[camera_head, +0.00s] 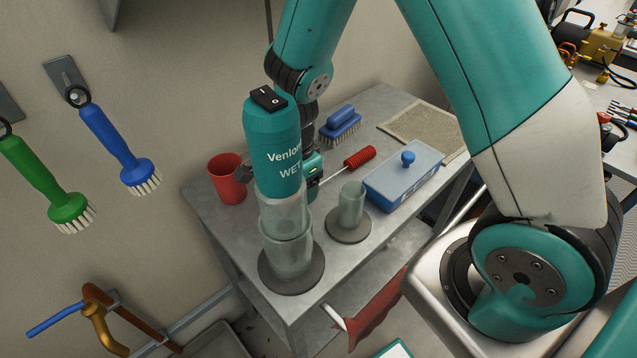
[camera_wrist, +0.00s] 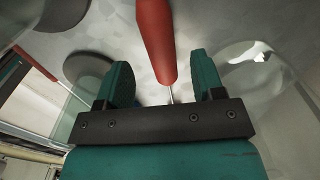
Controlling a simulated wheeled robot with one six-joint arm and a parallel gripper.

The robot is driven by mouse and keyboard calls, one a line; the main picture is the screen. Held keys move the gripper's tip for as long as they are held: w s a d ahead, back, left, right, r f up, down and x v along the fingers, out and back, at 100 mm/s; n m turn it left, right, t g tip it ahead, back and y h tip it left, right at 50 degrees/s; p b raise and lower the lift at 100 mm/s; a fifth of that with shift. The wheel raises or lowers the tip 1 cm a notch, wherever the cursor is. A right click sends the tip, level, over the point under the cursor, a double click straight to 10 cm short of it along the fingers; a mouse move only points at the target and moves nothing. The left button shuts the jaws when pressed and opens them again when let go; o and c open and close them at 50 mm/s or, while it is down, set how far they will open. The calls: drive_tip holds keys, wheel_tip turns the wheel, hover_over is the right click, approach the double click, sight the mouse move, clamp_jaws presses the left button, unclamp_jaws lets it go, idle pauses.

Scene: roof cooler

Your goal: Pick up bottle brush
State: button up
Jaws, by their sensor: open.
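The bottle brush (camera_head: 360,157) has a ribbed red part and a thin metal rod, and lies on the grey table. In the wrist view, a red length (camera_wrist: 157,40) that looks like part of this brush runs down from the top edge, with its thin rod between my fingers. My gripper (camera_wrist: 163,85) is open, one finger on each side of the rod, with gaps on both sides. In the head view my gripper (camera_head: 312,176) is mostly hidden behind a teal-topped clear container (camera_head: 273,140). The rod's near end is hidden there.
A small clear jar on a dark disc (camera_head: 348,228) stands beside the brush. A blue box (camera_head: 403,177), a red cup (camera_head: 226,180), a blue scrubbing brush (camera_head: 341,128) and a mat (camera_head: 425,125) are also on the table. Blue and green brushes hang on the wall.

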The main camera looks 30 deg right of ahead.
wheel_tip(320, 180, down, 3)
drive_tip(key=shift+w+f, duration=0.1)
drive_tip(key=shift+f, duration=0.05)
drive_tip(key=shift+c, duration=0.4)
drive_tip(key=c, duration=0.9)
